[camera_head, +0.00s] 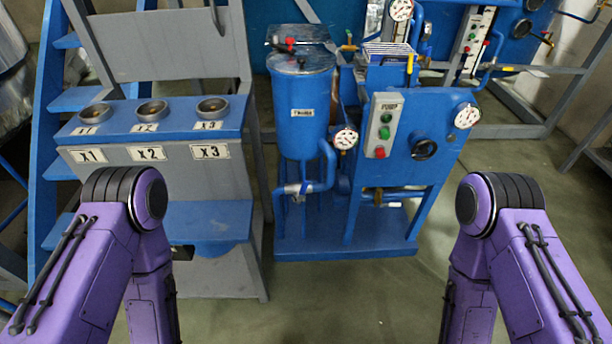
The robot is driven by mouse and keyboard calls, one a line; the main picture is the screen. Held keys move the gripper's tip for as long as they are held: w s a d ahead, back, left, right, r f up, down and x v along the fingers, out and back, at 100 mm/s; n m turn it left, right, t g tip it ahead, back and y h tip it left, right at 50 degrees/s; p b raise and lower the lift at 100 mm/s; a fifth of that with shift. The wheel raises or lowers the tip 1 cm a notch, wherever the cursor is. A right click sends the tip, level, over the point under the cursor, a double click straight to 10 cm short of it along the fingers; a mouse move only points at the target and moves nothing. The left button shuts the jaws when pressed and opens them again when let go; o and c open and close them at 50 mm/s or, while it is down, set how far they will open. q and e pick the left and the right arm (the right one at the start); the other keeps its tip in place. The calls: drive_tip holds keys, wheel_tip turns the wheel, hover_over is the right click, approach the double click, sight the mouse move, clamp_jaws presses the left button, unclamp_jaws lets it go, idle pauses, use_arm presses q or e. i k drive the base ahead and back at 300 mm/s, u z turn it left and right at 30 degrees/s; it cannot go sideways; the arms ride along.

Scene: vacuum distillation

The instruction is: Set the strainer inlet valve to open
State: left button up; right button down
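A blue cylindrical vessel (303,105) with a small white label, too small to read surely, stands on the blue skid in the middle. A red-and-black handle (284,46) shows at its lid.
The pump panel (382,128) has green and red buttons, with gauges (345,138) beside it. A blue-grey stand (150,118) with cups marked X1, X2 and X3 stands left. Blue stairs (75,100) are behind it. The floor (340,300) between my arms is clear.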

sight(305, 182)
drive_tip(key=u, duration=0.15)
drive_tip(key=i, duration=1)
drive_tip(key=u, duration=0.5)
